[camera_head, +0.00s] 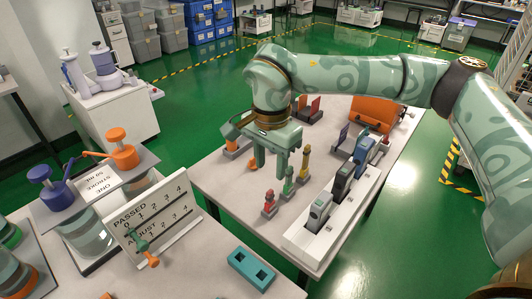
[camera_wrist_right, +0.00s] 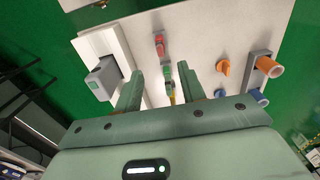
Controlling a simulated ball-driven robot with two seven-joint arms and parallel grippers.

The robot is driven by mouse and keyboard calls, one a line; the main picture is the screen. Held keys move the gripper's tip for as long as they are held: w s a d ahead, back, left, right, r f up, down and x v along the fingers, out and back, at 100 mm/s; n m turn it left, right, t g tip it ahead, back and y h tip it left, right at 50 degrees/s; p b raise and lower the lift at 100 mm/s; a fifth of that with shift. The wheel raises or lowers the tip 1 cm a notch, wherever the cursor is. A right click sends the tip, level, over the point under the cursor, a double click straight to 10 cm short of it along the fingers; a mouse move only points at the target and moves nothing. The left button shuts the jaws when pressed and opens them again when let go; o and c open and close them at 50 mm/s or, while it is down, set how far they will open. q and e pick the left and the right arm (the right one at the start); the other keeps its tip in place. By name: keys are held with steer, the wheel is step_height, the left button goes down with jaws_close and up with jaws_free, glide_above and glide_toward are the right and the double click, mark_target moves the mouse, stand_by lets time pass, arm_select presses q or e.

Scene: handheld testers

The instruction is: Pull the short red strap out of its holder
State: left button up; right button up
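A short red strap (camera_head: 269,199) stands in a small grey holder on the white table, in front of a taller green strap (camera_head: 288,184) and a yellow one (camera_head: 304,163). My right gripper (camera_head: 270,172) is open and empty, pointing down behind and above the red strap, apart from it. In the right wrist view the red strap (camera_wrist_right: 159,42) shows just beyond the gap between the open fingertips (camera_wrist_right: 162,74). The green strap (camera_wrist_right: 168,73) shows between the fingers. My left gripper is not in view.
A white rack (camera_head: 322,228) with several handheld testers stands right of the straps. An orange case (camera_head: 375,112) sits at the back right. A teal two-hole block (camera_head: 252,268) and a PASSED/ADJUST board (camera_head: 160,226) are nearer. The table left of the red strap is clear.

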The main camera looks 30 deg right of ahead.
mark_target(270, 191)
step_height(270, 191, down, 9)
steer(key=b, duration=0.3)
steer(key=shift+w+f, duration=0.1)
step_height(270, 191, down, 3)
steer(key=shift+r+b, duration=0.15)
steer(key=shift+b, duration=0.65)
steer(key=shift+f, duration=0.65)
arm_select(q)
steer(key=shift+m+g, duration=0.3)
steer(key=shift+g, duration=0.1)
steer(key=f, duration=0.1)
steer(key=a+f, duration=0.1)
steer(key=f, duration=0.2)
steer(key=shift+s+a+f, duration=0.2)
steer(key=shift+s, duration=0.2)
arm_select(e)
steer(key=shift+c, duration=0.3)
steer(key=c, duration=0.8)
steer(key=o, duration=0.9)
steer(key=shift+c, duration=0.2)
steer(key=shift+r, duration=0.15)
